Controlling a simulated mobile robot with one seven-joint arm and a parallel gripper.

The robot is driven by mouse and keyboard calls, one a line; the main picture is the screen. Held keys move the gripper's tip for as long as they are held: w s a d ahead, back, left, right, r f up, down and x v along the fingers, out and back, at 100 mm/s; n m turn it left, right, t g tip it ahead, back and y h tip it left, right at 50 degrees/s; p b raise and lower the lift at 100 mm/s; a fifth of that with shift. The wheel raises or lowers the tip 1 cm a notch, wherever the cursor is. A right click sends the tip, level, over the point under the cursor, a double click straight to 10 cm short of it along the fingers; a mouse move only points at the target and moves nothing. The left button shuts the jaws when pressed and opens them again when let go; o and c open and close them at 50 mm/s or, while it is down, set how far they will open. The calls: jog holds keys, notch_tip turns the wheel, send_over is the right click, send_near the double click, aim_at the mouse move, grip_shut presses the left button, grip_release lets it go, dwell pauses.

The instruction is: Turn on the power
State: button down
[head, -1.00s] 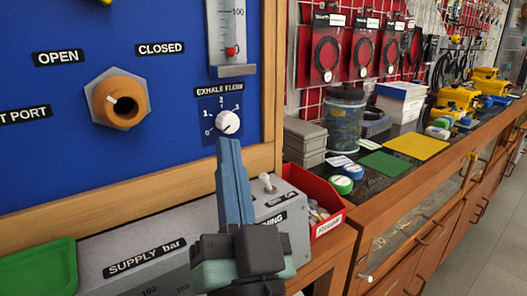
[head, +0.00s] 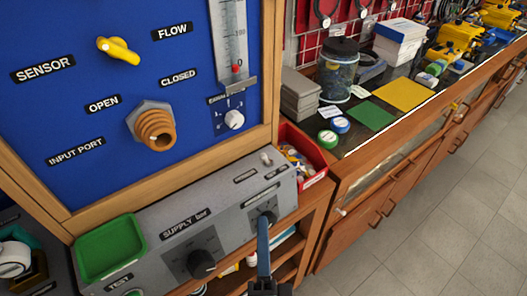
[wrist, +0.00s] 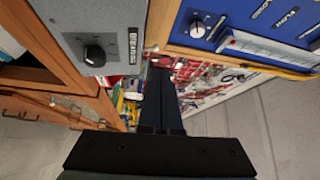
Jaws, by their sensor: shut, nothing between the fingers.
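A small toggle switch (head: 267,159) stands on the sloping top of a grey control box (head: 150,262), near its right end. Which control is the power is not legible. Lower on the box are a black supply knob (head: 202,264) and a second black knob (head: 265,220) at the right. My gripper (head: 263,222) is shut and empty, its tip in front of the right knob in the head view; I cannot tell whether it touches. In the wrist view the shut fingers (wrist: 160,80) point away, with a black knob (wrist: 93,55) to their left, apart from them.
A blue panel (head: 60,120) with a yellow valve handle (head: 118,50), an orange port (head: 155,130) and a white exhale knob (head: 234,119) rises behind the box. A green tray (head: 110,248) sits at its left. A red bin (head: 300,155) stands right. Floor at right is clear.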

jog(key=shift+s+d+f+m, duration=0.15)
jog(key=shift+s+f+m, duration=0.1)
jog(key=shift+m, duration=0.05)
jog(key=p, duration=0.5)
send_near(264, 158)
jog(key=w, duration=0.6)
jog(key=shift+w+r, duration=0.1)
jog(key=shift+w, duration=0.3)
jog(key=shift+d+r+g+p, duration=0.1)
jog(key=shift+r+g+p, duration=0.2)
jog(key=shift+p, duration=0.25)
jog(key=shift+a+f, duration=0.1)
jog(key=shift+a, duration=0.1)
jog(key=shift+m+p, duration=0.3)
jog(key=shift+p, duration=0.1)
